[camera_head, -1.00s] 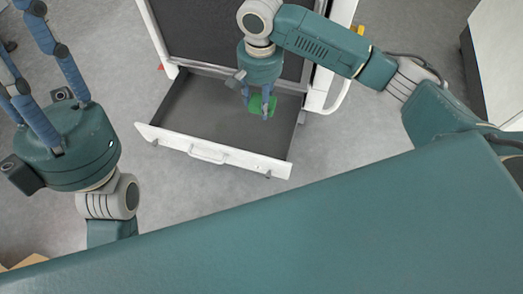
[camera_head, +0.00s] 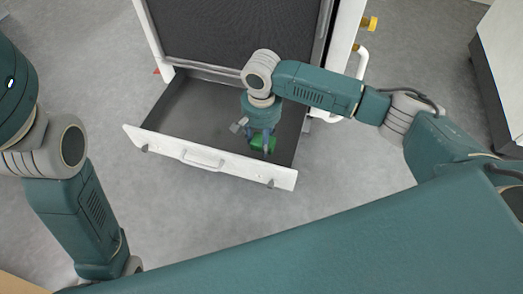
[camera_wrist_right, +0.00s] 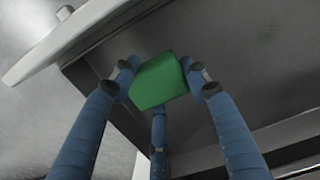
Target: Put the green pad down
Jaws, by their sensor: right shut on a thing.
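The green pad (camera_head: 262,143) is held between the blue fingers of my right gripper (camera_head: 262,136), which is shut on it. In the head view the pad shows over the right part of the open drawer (camera_head: 185,114). In the right wrist view the green pad (camera_wrist_right: 158,82) sits among the fingers of the right gripper (camera_wrist_right: 160,88), with the drawer's dark floor (camera_wrist_right: 120,50) behind it. I cannot tell whether the pad touches the floor. My left arm is at the left edge of the head view; its fingers are out of frame.
The drawer's white front (camera_head: 205,158) with its handle faces me. The white cabinet with a dark panel (camera_head: 235,30) rises behind the drawer. A yellow knob (camera_head: 369,23) is at its right. Grey floor (camera_head: 340,180) is open to the right.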

